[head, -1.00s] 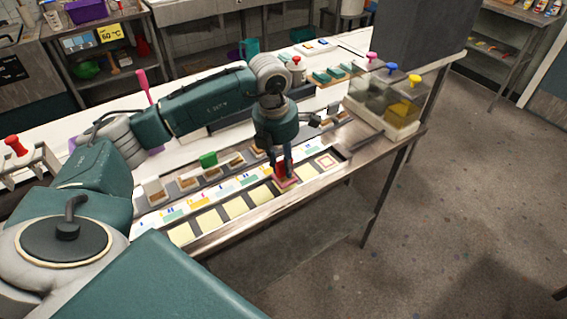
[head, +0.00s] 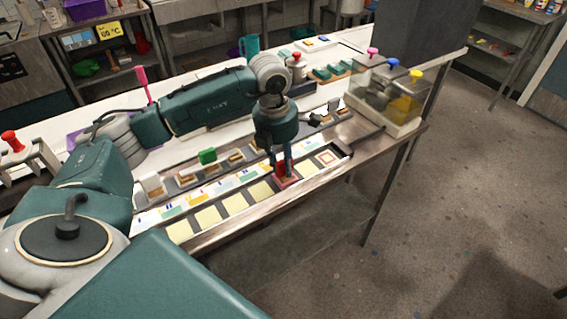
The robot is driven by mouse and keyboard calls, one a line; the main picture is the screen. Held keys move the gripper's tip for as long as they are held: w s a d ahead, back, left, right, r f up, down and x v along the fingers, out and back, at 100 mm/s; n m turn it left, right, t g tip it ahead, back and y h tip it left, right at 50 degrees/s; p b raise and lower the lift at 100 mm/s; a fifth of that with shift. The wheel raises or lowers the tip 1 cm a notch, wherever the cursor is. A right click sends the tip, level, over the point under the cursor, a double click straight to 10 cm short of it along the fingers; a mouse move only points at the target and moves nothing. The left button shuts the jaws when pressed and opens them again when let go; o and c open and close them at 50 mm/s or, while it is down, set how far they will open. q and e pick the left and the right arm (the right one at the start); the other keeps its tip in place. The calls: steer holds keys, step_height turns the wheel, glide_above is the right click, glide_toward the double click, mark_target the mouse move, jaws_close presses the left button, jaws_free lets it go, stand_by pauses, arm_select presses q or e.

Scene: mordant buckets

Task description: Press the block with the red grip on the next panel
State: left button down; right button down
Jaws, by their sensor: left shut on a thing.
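My left gripper (head: 281,168) points down and is shut on the block with the red grip (head: 287,182). The fingers partly hide the red grip. The block is over the row of cream panels, at or just above one near the right end; I cannot tell if it touches. Bare cream panels (head: 235,204) run to the left of it. To its right are a plain panel (head: 305,169) and an end panel with a red square mark (head: 326,158). My right gripper is not in view.
A rack behind the panels holds several blocks, one with a green grip (head: 208,156). A clear bin (head: 383,103) with pink, blue and yellow knobs stands at the table's right end. A red-knobbed stand (head: 14,145) is at far left. The floor at right is clear.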

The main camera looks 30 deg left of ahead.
arm_select(q)
steer(key=shift+r, duration=0.15)
stand_by(0.4)
steer(key=shift+r+p, duration=2.15)
steer(key=shift+r, duration=1.3)
steer(key=shift+r, duration=0.1)
